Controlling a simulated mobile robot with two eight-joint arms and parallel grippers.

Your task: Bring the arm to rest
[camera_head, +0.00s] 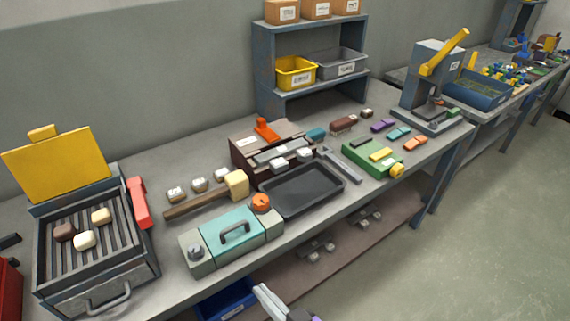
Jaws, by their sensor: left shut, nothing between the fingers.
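My left gripper (268,296) shows only in part at the bottom edge of the head view, in front of the workbench (375,190). Its light grey fingers are shut with nothing between them. It is apart from the things on the bench top. The rest of the left arm is mostly cut off by the frame. My right gripper is not in view.
A grill (112,274) with a raised yellow lid stands at the left. A teal-lidded box (232,236), a dark tray (300,210) and a green block (358,160) line the bench front. A blue bin (228,303) sits below. Floor at right is clear.

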